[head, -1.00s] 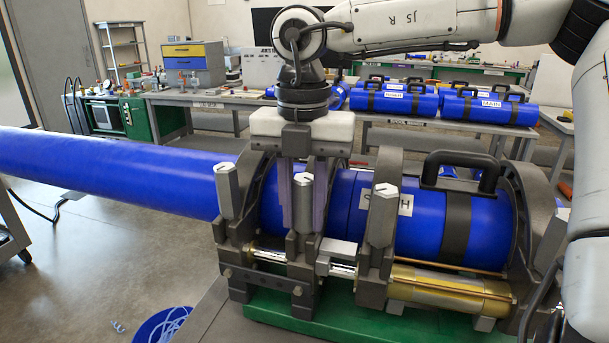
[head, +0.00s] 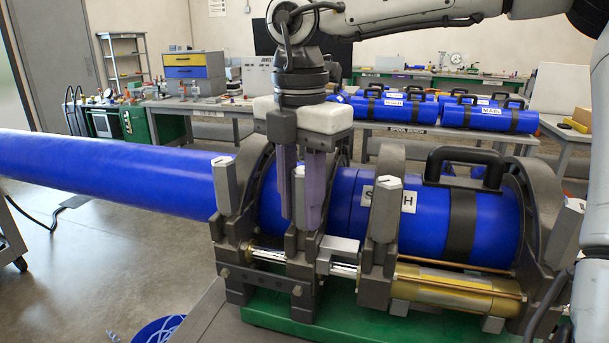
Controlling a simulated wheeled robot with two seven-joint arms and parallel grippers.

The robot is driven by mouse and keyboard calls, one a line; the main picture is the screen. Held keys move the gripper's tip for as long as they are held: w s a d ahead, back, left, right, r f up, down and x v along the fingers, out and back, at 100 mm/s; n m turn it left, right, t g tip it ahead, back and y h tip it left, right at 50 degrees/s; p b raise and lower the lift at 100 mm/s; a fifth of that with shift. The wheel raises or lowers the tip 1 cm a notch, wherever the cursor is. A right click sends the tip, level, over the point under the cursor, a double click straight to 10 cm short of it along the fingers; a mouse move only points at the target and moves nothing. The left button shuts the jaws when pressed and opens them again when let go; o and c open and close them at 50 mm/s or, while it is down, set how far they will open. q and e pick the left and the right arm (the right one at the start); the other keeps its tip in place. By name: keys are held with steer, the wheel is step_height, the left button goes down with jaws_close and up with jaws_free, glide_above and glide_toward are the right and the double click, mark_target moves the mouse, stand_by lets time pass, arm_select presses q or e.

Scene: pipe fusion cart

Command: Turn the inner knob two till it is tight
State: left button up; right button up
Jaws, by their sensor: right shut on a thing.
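The pipe fusion clamp carries a row of upright grey knobs along its front. My right gripper (head: 300,214) comes down from above with its two purple-grey fingers on either side of the second knob from the left (head: 298,202), shut on it. The fingers hide part of that knob. The knob to its left (head: 224,185) and the knob to its right (head: 384,210) stand free. The outer right knob (head: 566,232) is partly behind my arm. My left gripper is out of view.
A long blue pipe (head: 110,172) runs into the clamp from the left. A blue pipe piece with a black handle (head: 425,228) lies in the right half. A brass cylinder (head: 455,292) and green base (head: 340,320) are below. Benches with blue pipes stand behind.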

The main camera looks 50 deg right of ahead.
steer(key=shift+m, duration=0.3)
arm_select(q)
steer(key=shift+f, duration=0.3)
arm_select(e)
steer(key=shift+w+f+m+b, duration=0.1)
steer(key=shift+f+m+b, duration=0.05)
steer(key=shift+m+b, duration=0.3)
steer(key=shift+m, duration=0.65)
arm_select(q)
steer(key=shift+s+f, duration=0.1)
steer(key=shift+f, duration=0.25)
arm_select(e)
steer(key=shift+m, duration=0.4)
